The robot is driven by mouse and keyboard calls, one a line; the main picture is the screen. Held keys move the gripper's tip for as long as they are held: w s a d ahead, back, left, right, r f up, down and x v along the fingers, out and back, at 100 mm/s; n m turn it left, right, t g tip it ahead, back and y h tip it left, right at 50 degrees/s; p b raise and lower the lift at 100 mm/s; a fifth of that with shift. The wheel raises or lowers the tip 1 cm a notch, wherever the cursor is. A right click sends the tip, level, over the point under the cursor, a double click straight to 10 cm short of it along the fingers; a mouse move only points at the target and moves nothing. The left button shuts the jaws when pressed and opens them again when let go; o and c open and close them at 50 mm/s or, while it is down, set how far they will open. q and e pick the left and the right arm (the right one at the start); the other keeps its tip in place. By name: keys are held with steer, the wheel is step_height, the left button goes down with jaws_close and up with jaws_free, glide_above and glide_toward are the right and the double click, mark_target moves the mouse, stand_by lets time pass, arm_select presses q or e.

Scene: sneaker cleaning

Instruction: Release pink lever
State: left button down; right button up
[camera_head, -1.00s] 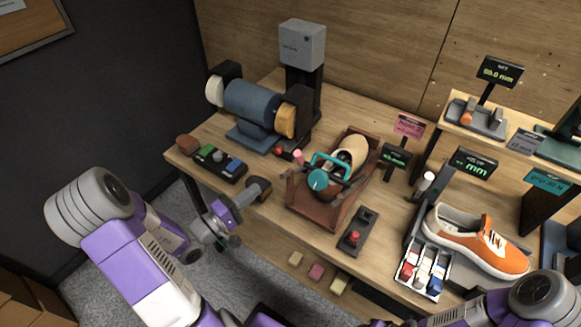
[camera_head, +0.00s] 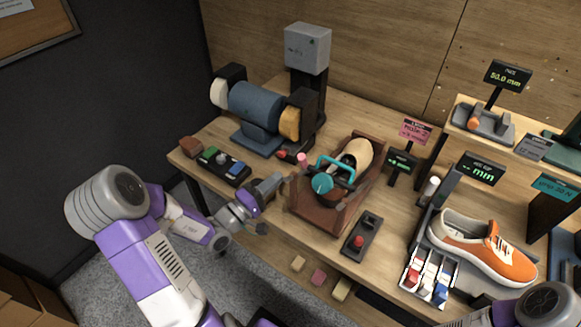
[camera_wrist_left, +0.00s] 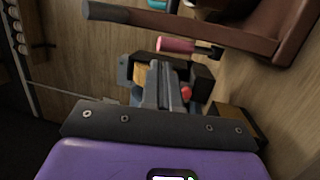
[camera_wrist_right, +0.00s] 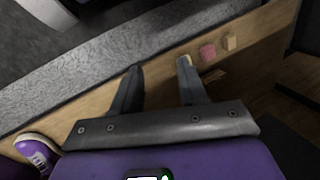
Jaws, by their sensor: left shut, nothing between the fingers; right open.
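The pink lever (camera_head: 302,159) is a short pink knob at the back left corner of the brown wooden cradle (camera_head: 335,214). In the left wrist view the pink lever (camera_wrist_left: 175,45) lies just beyond my fingertips and slightly to the right, on a dark shaft. My left gripper (camera_head: 277,181) is shut and empty at the front of the table, left of the cradle and apart from the lever. Its closed fingers also show in the left wrist view (camera_wrist_left: 160,68). My right gripper (camera_wrist_right: 160,75) is open and empty near the table's front edge, in the right wrist view.
A teal clamp handle (camera_head: 322,184) sits over a shoe form (camera_head: 357,153) in the cradle. A blue grinder (camera_head: 255,105) and a button box (camera_head: 223,166) stand to the left. A red-button box (camera_head: 361,236) and an orange sneaker (camera_head: 483,246) are to the right.

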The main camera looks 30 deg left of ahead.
arm_select(q)
steer(key=x, duration=0.6)
steer(key=shift+w+b, duration=0.25)
steer(key=shift+b, duration=0.15)
arm_select(e)
steer(key=shift+f, duration=0.5)
arm_select(q)
steer(key=shift+r, duration=0.1)
steer(key=w, duration=0.1)
steer(key=w+r, duration=0.2)
steer(key=shift+w+d+r, duration=0.1)
steer(key=shift+w+d, duration=0.15)
steer(key=shift+w+r, duration=0.2)
steer(key=shift+w, duration=0.35)
steer(key=shift+s+a, duration=0.1)
steer(key=shift+s, duration=0.05)
steer(key=s+a+r+p, duration=0.1)
steer(key=s, duration=0.5)
steer(key=s+a+r, duration=0.2)
steer(key=s, duration=0.5)
steer(key=shift+a+p, duration=0.3)
steer(key=shift+p, duration=0.1)
arm_select(e)
steer(key=shift+s+a+r, duration=0.15)
steer(key=shift+s+r, duration=0.1)
steer(key=shift+r, duration=0.2)
steer(key=shift+s+a+r, duration=0.1)
steer(key=shift+s+r, duration=0.1)
steer(key=shift+r, duration=0.25)
